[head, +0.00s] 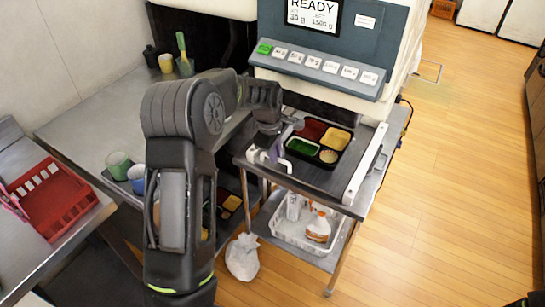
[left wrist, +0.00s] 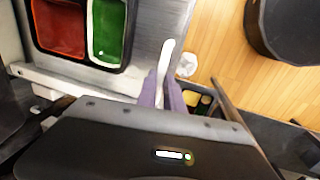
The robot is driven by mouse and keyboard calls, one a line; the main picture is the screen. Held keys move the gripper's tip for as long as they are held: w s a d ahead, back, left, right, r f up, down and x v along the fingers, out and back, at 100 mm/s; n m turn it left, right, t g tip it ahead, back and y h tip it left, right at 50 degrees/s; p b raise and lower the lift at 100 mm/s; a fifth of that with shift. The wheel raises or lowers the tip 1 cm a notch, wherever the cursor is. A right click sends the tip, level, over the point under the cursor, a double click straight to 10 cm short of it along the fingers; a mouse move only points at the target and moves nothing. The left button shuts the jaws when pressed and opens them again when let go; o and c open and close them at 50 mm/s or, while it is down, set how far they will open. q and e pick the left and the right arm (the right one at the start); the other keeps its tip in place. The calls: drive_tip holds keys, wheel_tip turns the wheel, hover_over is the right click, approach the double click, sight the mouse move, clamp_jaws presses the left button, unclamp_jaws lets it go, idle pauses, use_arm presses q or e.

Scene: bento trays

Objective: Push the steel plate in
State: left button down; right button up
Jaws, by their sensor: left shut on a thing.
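The steel plate (head: 325,181) lies under the machine's front, on the small cart, with a bento tray (head: 318,158) on it. In the left wrist view the plate (left wrist: 150,35) is a bare grey sheet beside the tray (left wrist: 78,62). A white handle (left wrist: 166,58) stands at its near edge. My left gripper (head: 276,153) is at the plate's left side. Its purple fingers (left wrist: 163,93) are closed together on the white handle. Part of the handle is hidden between the fingers. My right gripper is not in view.
The machine (head: 330,50) with a READY display and a row of buttons stands behind the plate. A white rail (head: 365,165) runs along the right. Below is a white basket (head: 290,232) with bottles. Cups (head: 118,165) and a red crate (head: 55,195) are at the left.

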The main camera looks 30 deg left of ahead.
use_arm(q)
drive_tip(key=shift+w+r, duration=0.1)
drive_tip(key=shift+w, duration=0.25)
drive_tip(key=c, duration=1.5)
unclamp_jaws()
drive_tip(key=shift+w, duration=0.15)
drive_tip(key=r, duration=0.2)
drive_tip(key=s+r, duration=0.1)
drive_tip(key=r, duration=0.4)
drive_tip(key=shift+s+r, duration=0.25)
drive_tip(key=shift+s, duration=0.1)
drive_tip(key=shift+s, duration=0.1)
